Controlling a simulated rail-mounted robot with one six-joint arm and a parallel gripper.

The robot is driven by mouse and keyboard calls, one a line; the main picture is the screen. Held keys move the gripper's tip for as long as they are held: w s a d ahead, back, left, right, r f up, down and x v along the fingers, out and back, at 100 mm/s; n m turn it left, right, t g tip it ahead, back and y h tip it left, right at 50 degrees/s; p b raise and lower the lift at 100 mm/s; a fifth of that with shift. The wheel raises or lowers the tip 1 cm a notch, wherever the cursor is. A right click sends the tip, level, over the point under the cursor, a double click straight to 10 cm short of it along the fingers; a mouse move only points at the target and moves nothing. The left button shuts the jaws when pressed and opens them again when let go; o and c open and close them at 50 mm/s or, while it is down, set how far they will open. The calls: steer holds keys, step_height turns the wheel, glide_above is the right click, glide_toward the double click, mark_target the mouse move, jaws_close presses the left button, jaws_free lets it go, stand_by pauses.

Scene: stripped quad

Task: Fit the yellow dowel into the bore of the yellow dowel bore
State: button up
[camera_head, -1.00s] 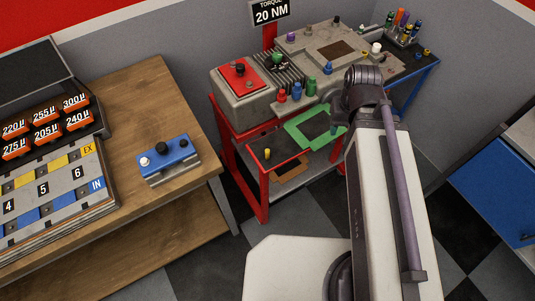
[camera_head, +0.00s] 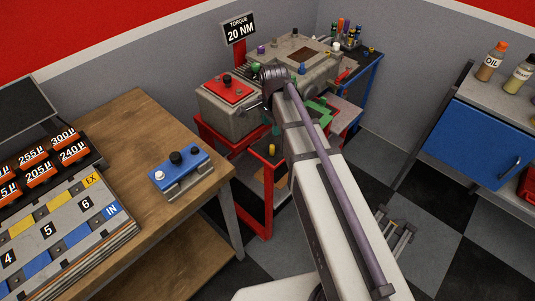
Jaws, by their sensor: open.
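A small yellow peg (camera_head: 272,150), which looks like the yellow dowel, stands upright at the front left corner of the red cart, just left of my arm. I cannot make out the bore of the yellow dowel bore; my arm covers part of the cart and the grey machine. My arm reaches from the bottom right up to a dark joint in front of the machine. My gripper is not in view, hidden beyond the arm.
The red cart (camera_head: 260,194) carries a grey machine (camera_head: 230,118) with a red plate and coloured pegs. A green frame (camera_head: 318,112) is partly behind my arm. A wooden bench (camera_head: 140,125) holds a blue block (camera_head: 180,170). A blue cabinet (camera_head: 490,145) stands right.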

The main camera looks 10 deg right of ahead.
mark_target(272, 145)
step_height(272, 145, down, 6)
steer(key=b, duration=0.5)
steer(key=shift+a+r+b, duration=0.1)
steer(key=shift+b, duration=0.25)
step_height(272, 145, down, 5)
steer(key=b, duration=0.5)
steer(key=shift+f, duration=0.2)
steer(key=shift+r, duration=0.25)
jaws_close()
